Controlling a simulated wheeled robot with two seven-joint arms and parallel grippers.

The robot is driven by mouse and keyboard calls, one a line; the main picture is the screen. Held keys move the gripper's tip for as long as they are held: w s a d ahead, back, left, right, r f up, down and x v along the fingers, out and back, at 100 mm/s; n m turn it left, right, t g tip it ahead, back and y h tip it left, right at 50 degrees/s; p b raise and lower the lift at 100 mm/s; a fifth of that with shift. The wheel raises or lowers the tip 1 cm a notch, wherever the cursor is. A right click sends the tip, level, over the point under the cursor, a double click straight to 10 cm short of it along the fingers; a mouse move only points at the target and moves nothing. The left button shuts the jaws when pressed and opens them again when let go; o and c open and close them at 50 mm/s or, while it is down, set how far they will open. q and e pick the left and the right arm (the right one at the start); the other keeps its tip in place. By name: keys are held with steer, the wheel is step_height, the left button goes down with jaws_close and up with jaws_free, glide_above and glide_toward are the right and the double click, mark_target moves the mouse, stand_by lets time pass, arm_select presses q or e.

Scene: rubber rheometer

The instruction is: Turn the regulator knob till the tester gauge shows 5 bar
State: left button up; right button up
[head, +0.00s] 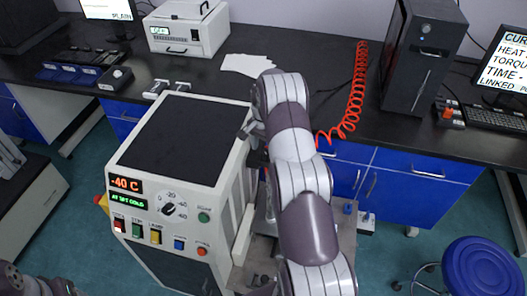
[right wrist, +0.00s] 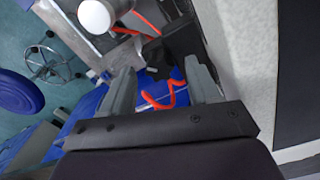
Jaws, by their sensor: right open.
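My right gripper (right wrist: 158,72) is open in the right wrist view, with nothing between its fingers. In the head view my right arm hides most of it, beside the cold cabinet's right side. A white round-topped part (right wrist: 97,15) stands beyond the fingers at the upper left of the wrist view, apart from them; I cannot tell whether it is the regulator knob. In the head view my arm covers much of the metal stand (head: 345,232) behind it. No gauge face or bar reading can be made out. Only parts of my left arm show at the bottom left.
The white cold cabinet (head: 228,190) with a black top reads -40 C, close to my right arm. A coiled red hose (head: 356,95) hangs by the black bench (head: 345,135) and also shows in the wrist view (right wrist: 165,98). A blue stool (head: 485,268) stands at right.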

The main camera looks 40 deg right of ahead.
steer(key=shift+s+f, duration=0.15)
steer(key=shift+f, duration=1)
steer(key=c, duration=1)
steer(key=shift+c, duration=0.2)
